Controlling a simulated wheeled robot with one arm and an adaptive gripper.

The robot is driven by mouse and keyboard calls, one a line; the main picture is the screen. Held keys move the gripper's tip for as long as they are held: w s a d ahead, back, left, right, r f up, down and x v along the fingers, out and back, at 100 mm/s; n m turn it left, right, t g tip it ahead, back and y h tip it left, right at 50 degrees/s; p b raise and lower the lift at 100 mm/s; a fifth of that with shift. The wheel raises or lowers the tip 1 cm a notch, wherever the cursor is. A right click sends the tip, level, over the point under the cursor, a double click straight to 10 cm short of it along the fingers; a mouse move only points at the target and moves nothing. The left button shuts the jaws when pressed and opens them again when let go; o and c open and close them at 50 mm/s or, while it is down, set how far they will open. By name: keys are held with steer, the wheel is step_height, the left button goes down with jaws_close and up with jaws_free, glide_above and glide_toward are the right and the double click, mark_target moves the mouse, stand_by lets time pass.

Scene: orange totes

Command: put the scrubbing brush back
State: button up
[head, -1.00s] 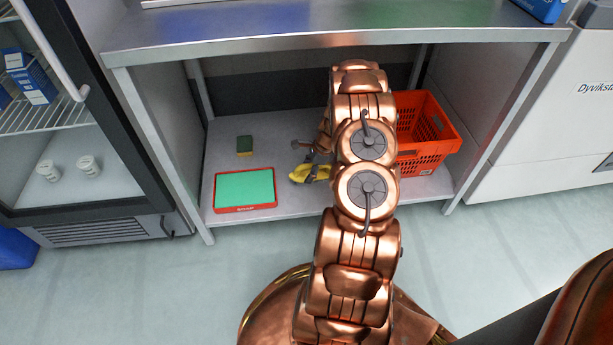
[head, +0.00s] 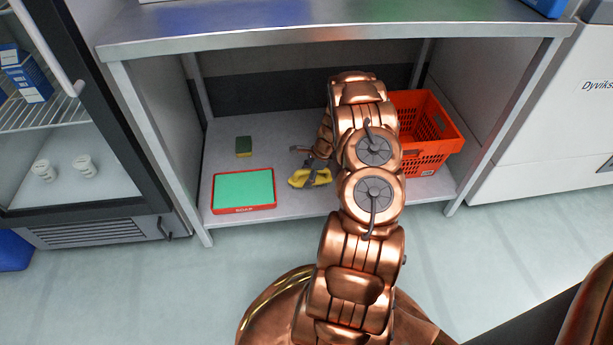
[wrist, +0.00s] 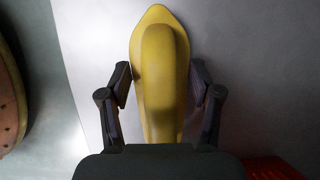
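The yellow scrubbing brush (head: 300,178) lies on the low grey shelf, right of the green-and-red tray. In the wrist view the brush (wrist: 162,60) is a long yellow shape with a pointed far end and a raised middle ridge. My gripper (head: 314,174) is down at the brush, with its dark fingers partly over it. In the wrist view its fingers (wrist: 160,84) stand one on each side of the brush, apart, with narrow gaps. The brush's near end is hidden behind the gripper body.
The steel counter (head: 330,38) overhangs the shelf.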

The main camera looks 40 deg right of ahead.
steer(key=o, duration=0.4)
steer(key=shift+r, duration=0.45)
steer(key=p+v, duration=0.3)
steer(key=v, duration=0.4)
steer(key=shift+d+p, duration=0.15)
steer(key=shift+p, duration=0.15)
steer(key=shift+f, duration=0.15)
